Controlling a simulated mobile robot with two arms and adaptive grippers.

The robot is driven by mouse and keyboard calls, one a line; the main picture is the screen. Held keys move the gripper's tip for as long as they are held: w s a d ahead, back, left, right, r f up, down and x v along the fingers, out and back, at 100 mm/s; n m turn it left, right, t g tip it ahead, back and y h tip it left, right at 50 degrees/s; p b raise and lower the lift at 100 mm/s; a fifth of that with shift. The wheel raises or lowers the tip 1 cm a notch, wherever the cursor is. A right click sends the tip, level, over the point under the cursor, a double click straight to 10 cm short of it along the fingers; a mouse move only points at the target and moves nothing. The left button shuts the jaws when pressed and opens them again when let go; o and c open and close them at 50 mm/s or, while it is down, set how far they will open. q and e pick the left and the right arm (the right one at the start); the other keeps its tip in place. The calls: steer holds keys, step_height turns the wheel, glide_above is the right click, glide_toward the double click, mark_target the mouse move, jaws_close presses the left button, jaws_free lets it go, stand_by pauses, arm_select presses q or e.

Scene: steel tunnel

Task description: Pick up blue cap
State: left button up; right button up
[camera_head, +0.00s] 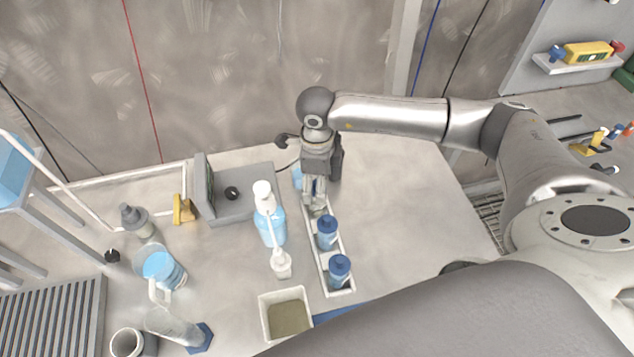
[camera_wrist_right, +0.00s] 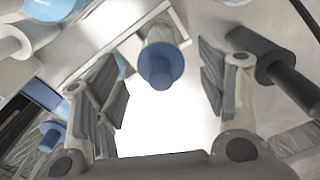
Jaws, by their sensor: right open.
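My right gripper (camera_head: 316,203) points down over the far end of a narrow white tray (camera_head: 319,264). In the right wrist view its two fingers (camera_wrist_right: 165,90) are spread open. A blue cap (camera_wrist_right: 160,66) on a pale bottle shows between them, with a gap on both sides. In the head view, two bottles with blue caps, one nearer the gripper (camera_head: 327,225) and one closer to me (camera_head: 340,262), stand upright in the tray. The gripper hides the tray's far end. Another blue cap (camera_wrist_right: 52,130) shows at the left of the wrist view. My left gripper is not in view.
A square container (camera_head: 286,314) is in front. The table right of the tray is clear.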

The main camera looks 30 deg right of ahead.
steer(key=shift+w+f, duration=0.1)
steer(key=shift+f, duration=0.15)
steer(key=c, duration=0.9)
steer(key=shift+r, duration=0.1)
steer(key=shift+r+b, duration=0.4)
steer(key=shift+b, duration=0.1)
step_height(320, 180, up, 2)
steer(key=shift+r+b, duration=0.15)
steer(key=shift+b, duration=0.6)
steer(key=s+a+r+b, duration=0.1)
steer(key=s+a+r, duration=0.1)
steer(key=s+r, duration=0.1)
steer(key=s+a+r+b, duration=0.1)
steer(key=s+a+r, duration=0.1)
steer(key=s+r, duration=0.1)
steer(key=s+a+r+b, duration=0.2)
steer(key=s+r, duration=0.1)
steer(key=s, duration=0.2)
steer(key=shift+s+r, duration=0.15)
steer(key=shift+s, duration=0.15)
steer(key=shift+s+a+r, duration=0.2)
steer(key=shift+s+r, duration=0.05)
steer(key=shift+s, duration=0.25)
